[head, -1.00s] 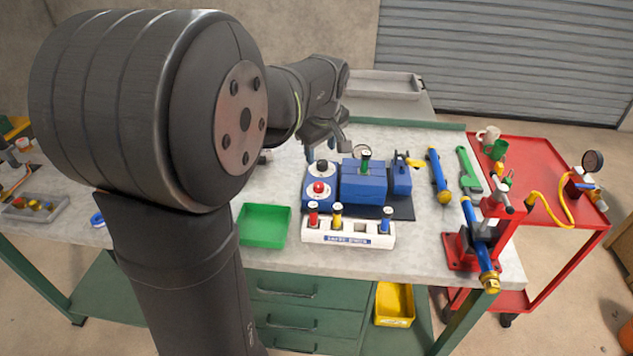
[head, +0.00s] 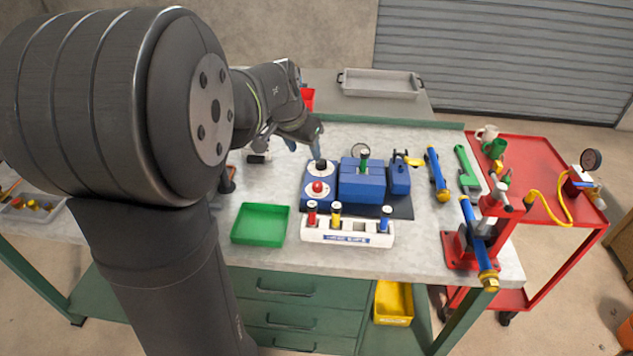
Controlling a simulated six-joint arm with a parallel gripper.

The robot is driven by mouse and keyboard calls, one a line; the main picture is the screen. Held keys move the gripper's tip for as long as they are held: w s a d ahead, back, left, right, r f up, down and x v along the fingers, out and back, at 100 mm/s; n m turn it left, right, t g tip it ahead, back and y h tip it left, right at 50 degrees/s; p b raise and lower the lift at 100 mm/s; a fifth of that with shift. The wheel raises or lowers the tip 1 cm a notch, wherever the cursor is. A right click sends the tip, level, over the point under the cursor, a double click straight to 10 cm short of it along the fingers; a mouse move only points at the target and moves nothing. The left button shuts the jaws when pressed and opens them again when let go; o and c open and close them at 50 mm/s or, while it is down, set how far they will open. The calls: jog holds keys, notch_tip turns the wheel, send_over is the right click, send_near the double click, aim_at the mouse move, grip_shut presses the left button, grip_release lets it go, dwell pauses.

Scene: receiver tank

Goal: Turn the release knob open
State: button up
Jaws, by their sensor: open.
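A blue control box (head: 308,201) sits on the workbench, left of the blue receiver tank (head: 362,186). Its top has two pale round plates. The far one carries a dark knob (head: 321,163), which looks like the release knob; its setting is too small to read. The near one carries a red button (head: 318,187).
A green tray (head: 261,224) lies left of the box. A white rack (head: 347,233) with red, yellow and blue plugs stands in front. A gauge (head: 360,150) stands behind the tank. A red vise (head: 490,235) is at the right. Bare bench lies behind the box.

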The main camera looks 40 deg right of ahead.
aim_at(318, 184)
jog(key=x, duration=1.7)
jog(key=shift+s, duration=0.1)
jog(key=c, duration=1)
